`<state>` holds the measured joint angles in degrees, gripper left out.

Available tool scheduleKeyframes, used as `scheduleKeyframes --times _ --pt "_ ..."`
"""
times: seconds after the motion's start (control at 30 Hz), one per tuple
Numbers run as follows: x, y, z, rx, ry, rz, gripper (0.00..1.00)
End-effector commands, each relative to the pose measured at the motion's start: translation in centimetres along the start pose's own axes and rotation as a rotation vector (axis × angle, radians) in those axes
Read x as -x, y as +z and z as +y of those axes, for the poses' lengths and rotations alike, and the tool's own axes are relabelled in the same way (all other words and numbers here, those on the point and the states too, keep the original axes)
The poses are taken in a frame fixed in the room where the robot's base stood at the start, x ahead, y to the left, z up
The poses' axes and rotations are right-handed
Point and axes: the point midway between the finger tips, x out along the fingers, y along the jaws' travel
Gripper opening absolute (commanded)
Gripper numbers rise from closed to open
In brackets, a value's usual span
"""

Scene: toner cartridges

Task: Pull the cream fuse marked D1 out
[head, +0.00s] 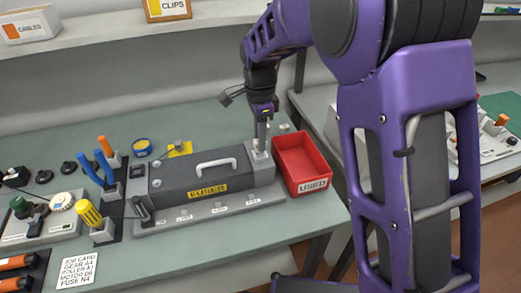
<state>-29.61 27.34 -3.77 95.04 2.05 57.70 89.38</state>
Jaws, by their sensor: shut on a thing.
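My gripper (261,138) points down at the right end of the dark FUSER unit (190,180). It is shut on a small pale piece, which looks like the cream fuse (261,154), at the grey end block of the unit. The fingers cover much of the piece, and its marking D1 cannot be read. I cannot tell whether it still sits in its socket. Small tags along the front of the grey base are too small to read.
A red tray (302,186) labelled USED stands just right of the unit. Screwdrivers and colored-handled tools (90,216) stand at left. A job card (77,270) lies at the front left. My arm hides much of the right side.

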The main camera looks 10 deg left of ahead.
Motion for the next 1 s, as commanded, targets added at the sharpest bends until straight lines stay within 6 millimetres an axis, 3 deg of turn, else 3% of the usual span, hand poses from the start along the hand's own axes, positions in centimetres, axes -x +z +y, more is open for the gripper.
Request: scheduleKeyframes --times 1.0 --pt "2.2 0.0 0.0 0.0 -0.001 0.0 0.0"
